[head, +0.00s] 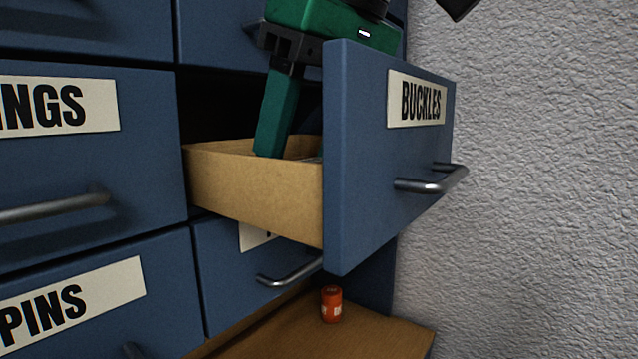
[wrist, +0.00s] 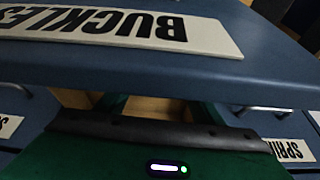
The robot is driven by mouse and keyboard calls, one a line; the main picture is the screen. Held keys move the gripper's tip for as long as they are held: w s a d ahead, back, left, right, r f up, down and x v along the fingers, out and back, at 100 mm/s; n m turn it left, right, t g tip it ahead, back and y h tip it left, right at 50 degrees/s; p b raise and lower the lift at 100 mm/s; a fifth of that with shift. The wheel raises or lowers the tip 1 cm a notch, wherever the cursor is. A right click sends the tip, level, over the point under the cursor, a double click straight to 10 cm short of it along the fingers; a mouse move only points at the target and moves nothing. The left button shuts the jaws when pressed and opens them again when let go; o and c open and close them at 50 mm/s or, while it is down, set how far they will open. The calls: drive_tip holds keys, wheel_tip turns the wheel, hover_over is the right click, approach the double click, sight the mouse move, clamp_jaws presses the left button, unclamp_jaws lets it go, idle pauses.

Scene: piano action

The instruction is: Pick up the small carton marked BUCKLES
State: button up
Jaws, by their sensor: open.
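A blue drawer (head: 370,160) with a BUCKLES label (head: 416,101) on its front stands pulled out, its wooden side (head: 250,185) showing. I see no separate carton marked BUCKLES; most of the drawer's inside is hidden by its side and front. My green gripper (head: 274,140) reaches down into the drawer from above, behind the front panel. In the wrist view, the BUCKLES label (wrist: 140,27) is close and upside down, and my open gripper (wrist: 158,108) is partly hidden beneath the drawer front.
Closed blue drawers surround it, one marked PINS (head: 45,312) and one with a label ending NGS (head: 58,105). Metal handles stick out. A small orange container (head: 331,304) stands on the wooden ledge (head: 385,335) below. A rough grey wall (head: 540,180) is at right.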

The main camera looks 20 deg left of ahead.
drive_tip(key=c, duration=1.2)
drive_tip(key=shift+o, duration=0.2)
drive_tip(key=shift+r, duration=0.1)
